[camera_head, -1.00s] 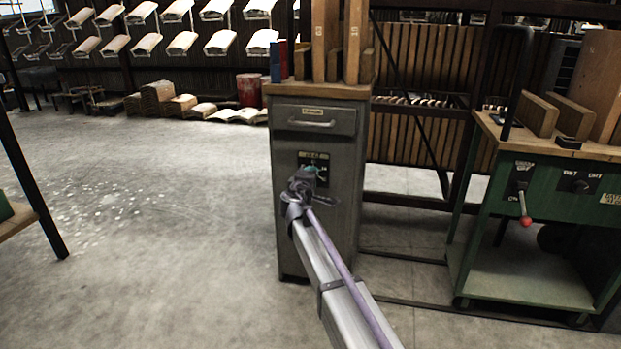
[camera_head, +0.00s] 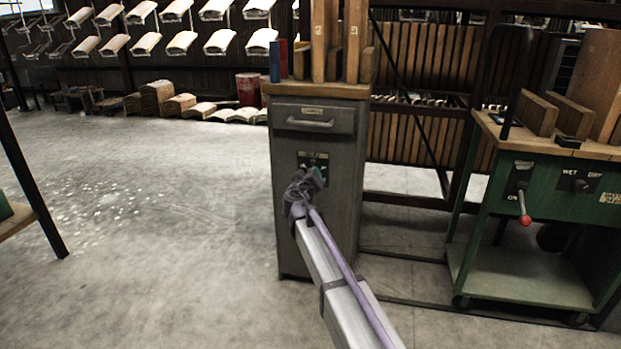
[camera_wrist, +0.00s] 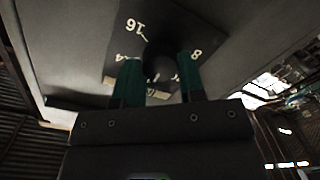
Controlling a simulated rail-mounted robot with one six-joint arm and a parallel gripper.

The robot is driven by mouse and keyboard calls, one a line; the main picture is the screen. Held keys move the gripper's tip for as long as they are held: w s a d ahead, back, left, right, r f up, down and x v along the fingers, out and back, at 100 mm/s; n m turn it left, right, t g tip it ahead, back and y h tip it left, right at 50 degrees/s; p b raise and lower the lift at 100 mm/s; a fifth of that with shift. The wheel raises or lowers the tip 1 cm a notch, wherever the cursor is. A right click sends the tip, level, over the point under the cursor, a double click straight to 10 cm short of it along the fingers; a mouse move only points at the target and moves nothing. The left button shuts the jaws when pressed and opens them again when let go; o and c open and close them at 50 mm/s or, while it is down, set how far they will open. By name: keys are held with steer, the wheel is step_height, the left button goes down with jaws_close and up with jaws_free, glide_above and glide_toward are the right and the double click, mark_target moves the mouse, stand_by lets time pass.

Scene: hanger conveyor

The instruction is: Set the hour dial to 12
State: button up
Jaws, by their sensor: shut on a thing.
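The hour dial is a dark round knob (camera_wrist: 160,62) on a black plate (camera_wrist: 125,40) with white numbers, seen in the wrist view. I can read 16 at the upper left and 8 at the right; a mark ending in 4 at the left is partly hidden. My gripper (camera_wrist: 157,78) has its two green fingers on either side of the knob and is shut on it. In the head view my gripper (camera_head: 312,178) covers most of the dial plate (camera_head: 313,157) on the grey cabinet's front.
The grey cabinet (camera_head: 317,225) has a drawer with a handle above the dial and boards on top. A green workbench (camera_head: 545,210) with a red-knobbed lever (camera_head: 524,208) and a WET/DRY switch (camera_head: 580,183) stands to the right. The floor left of the cabinet is clear.

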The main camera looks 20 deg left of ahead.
steer(key=shift+m, duration=0.4)
steer(key=o, duration=0.9)
steer(key=s, duration=0.3)
steer(key=s+d, duration=0.1)
steer(key=s, duration=0.6)
steer(key=shift+s+d+r, duration=0.25)
steer(key=shift+s+d, duration=0.05)
steer(key=shift+s, duration=0.05)
